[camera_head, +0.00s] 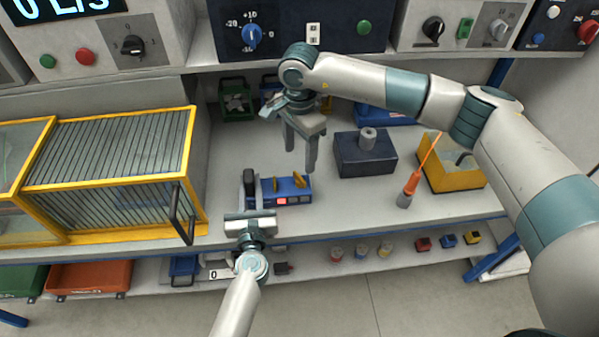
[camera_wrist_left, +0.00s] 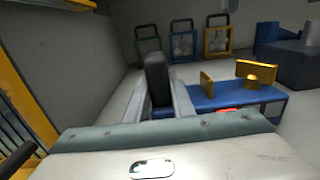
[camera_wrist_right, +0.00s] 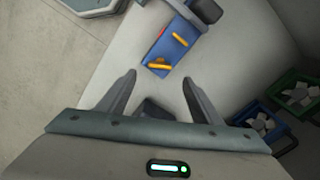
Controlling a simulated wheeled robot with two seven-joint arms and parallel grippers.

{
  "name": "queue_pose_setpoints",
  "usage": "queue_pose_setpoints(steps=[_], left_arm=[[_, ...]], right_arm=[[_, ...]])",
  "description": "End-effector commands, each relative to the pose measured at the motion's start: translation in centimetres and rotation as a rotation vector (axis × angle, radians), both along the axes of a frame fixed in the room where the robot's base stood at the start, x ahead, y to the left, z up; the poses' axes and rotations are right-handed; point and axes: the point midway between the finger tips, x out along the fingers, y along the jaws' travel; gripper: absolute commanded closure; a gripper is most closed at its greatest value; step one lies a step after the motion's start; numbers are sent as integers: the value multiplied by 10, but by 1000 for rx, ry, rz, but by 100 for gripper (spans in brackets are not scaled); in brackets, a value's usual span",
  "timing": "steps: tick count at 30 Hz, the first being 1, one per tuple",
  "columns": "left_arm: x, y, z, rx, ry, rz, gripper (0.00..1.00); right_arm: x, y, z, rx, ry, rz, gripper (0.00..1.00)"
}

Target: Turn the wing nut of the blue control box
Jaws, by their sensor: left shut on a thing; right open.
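The blue control box (camera_head: 292,194) lies on the bench with a red button and two yellow pieces on it. The wing nut (camera_head: 299,180) is the yellow piece at its right end; it also shows in the left wrist view (camera_wrist_left: 257,72) and the right wrist view (camera_wrist_right: 158,66). My left gripper (camera_wrist_left: 160,88) is shut on the black handle (camera_wrist_left: 157,76) at the box's left end. My right gripper (camera_head: 300,160) is open and empty, pointing down above and behind the box. In the right wrist view, the wing nut lies just beyond its fingertips, apart from them.
A dark block with a grey cylinder (camera_head: 366,155) stands right of the box. A yellow-framed rack (camera_head: 120,235) stands left.

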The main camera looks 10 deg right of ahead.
Motion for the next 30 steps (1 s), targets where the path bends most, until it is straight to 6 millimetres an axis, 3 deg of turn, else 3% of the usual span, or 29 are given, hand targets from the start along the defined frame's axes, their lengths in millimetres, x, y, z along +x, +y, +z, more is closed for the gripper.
queue_pose_setpoints(steps=[9, 15, 28, 29, 30], left_arm=[[0, 0, 0, 0, 0, 0, 100], [0, 0, 0, 0, 0, 0, 100], [0, 0, 0, 0, 0, 0, 100], [0, 0, 0, 0, 0, 0, 100], [0, 0, 0, 0, 0, 0, 100]], right_arm=[[-1, 0, -53, 0, 1, -1, 41], [0, 0, -76, 1, 0, -1, 41], [0, 0, -84, 0, 0, 0, 41], [0, 0, -84, 0, 0, 0, 43], [0, 0, -84, 0, 0, 0, 53]])
